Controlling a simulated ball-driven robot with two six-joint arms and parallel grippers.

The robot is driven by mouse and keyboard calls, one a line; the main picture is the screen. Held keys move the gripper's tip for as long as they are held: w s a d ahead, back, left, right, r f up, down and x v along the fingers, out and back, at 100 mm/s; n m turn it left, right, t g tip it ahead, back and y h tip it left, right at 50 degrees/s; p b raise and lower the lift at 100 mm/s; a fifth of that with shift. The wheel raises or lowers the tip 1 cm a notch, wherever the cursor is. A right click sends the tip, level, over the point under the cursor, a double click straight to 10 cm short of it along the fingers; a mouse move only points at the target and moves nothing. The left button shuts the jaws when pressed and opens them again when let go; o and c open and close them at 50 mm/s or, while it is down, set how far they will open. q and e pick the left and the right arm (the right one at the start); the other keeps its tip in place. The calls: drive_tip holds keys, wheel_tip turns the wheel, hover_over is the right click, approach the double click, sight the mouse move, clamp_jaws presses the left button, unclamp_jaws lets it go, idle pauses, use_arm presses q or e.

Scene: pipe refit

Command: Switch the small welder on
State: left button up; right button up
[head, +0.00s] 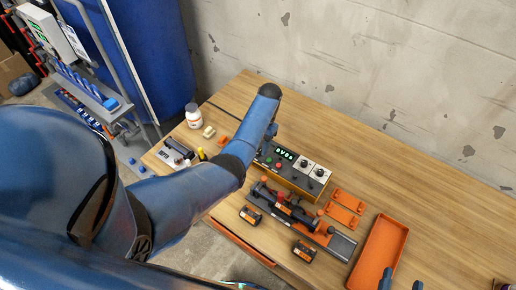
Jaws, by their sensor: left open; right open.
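A yellow-sided box with a dark panel (297,180), which looks like the small welder, stands on the wooden table. Its green display (285,154) is lit, with small coloured buttons below it and white plates with black knobs (304,164) to the right. My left arm reaches across from the left. My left gripper (271,131) is at the box's upper left corner, mostly hidden by the arm; whether it touches the box cannot be told. Two blue fingertips of my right gripper (402,284) show apart at the bottom edge, empty.
A clamp fixture (342,245) with black and orange parts lies in front of the box. Orange holders (347,199) and an orange tray (381,246) lie to the right. A white bottle (193,116) stands at the left. The table's back right is clear, before a concrete wall.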

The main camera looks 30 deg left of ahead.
sight(260, 150)
use_arm(q)
drive_tip(key=v, duration=0.3)
drive_tip(key=shift+w, duration=0.1)
drive_tip(key=shift+p+v, duration=1.25)
drive_tip(key=shift+v, duration=1.6)
